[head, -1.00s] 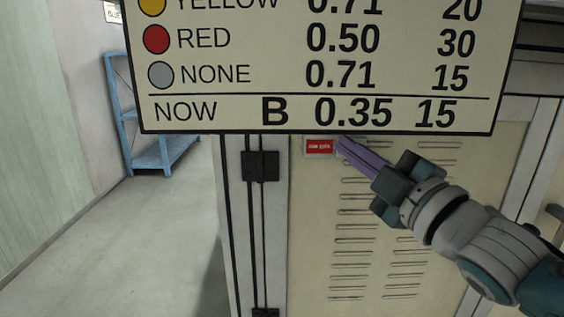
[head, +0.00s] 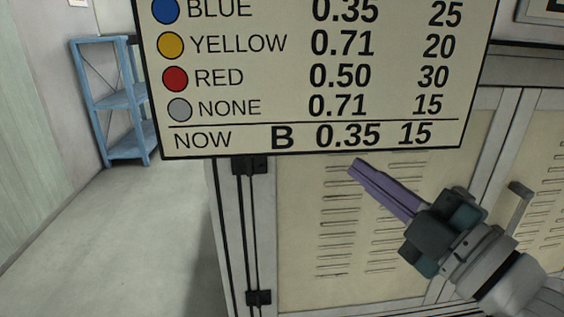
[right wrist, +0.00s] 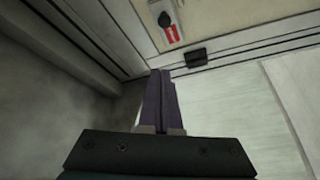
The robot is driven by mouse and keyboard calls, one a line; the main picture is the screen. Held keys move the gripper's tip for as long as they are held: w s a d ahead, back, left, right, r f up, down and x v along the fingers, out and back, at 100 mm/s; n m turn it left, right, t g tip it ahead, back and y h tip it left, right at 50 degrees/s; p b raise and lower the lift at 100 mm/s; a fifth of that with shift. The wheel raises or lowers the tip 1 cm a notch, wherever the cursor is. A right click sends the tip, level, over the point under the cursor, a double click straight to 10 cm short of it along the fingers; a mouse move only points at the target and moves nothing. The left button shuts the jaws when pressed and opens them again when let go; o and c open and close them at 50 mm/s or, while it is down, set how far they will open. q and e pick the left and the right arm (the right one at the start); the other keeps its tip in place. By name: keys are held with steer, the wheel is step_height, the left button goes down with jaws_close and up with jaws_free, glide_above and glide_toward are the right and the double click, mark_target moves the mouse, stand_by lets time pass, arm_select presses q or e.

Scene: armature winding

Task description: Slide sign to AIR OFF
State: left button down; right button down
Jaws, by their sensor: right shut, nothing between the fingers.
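My right gripper (head: 360,170) is shut and empty. Its purple fingers point up and left, in front of the cream vented cabinet door and just below the hanging chart board in the head view. In the right wrist view the shut fingertips (right wrist: 160,75) point toward the cabinet. A small red sign with a white mark (right wrist: 172,34) sits just below a black knob (right wrist: 165,19) in that view, apart from the fingertips. Its wording is too small to read. I see no red sign in the head view. No lettering AIR OFF is legible. My left gripper is not in view.
The chart board (head: 240,75) fills the upper middle and covers the upper cabinet. The cabinet door (head: 300,220) has a black hinge (head: 258,297) at its left edge and a handle (head: 519,205) to its right. A blue shelf (head: 122,100) stands beyond open floor at left.

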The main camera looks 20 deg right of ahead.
steer(key=s+f+m+g+h, duration=0.5)
steer(key=f+m+g, duration=0.2)
steer(key=m, duration=0.2)
steer(key=s+a+f+m+g+y, duration=0.1)
steer(key=s+a+m+g, duration=0.2)
steer(key=s, duration=0.5)
steer(key=s+a+f+m+g+y, duration=0.1)
steer(key=s+a+f+g, duration=0.1)
steer(key=s+g, duration=0.5)
step_height(320, 180, up, 77)
steer(key=s+t+p, duration=0.1)
steer(key=p, duration=7.5)
steer(key=shift+f+h+p, duration=0.15)
steer(key=shift+h+p, duration=0.15)
steer(key=shift+p, duration=0.05)
steer(key=shift+s, duration=0.1)
